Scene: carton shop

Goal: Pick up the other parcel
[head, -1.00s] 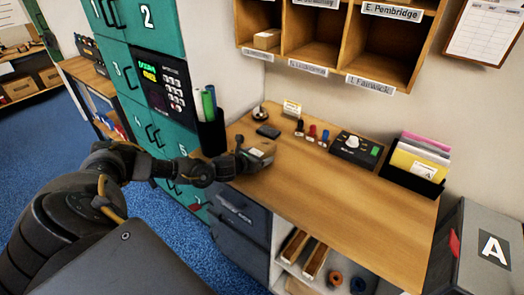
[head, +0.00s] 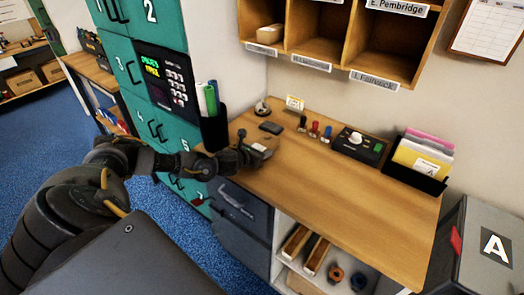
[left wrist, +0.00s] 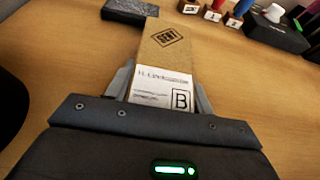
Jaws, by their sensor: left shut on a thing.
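The parcel (left wrist: 165,62) is a small brown box with a dark stamp and a white label marked B, seen in the left wrist view. My left gripper (left wrist: 160,85) is shut on it, with one finger against each side. In the head view the left gripper (head: 248,155) is over the left end of the wooden counter, and the parcel (head: 261,150) shows only in part beyond it. I cannot tell whether the parcel touches the counter. My right gripper is not in view.
Pigeonholes (head: 340,45) hang above; one holds a small parcel (head: 270,34). Green lockers (head: 140,75) stand left. The counter's middle is clear.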

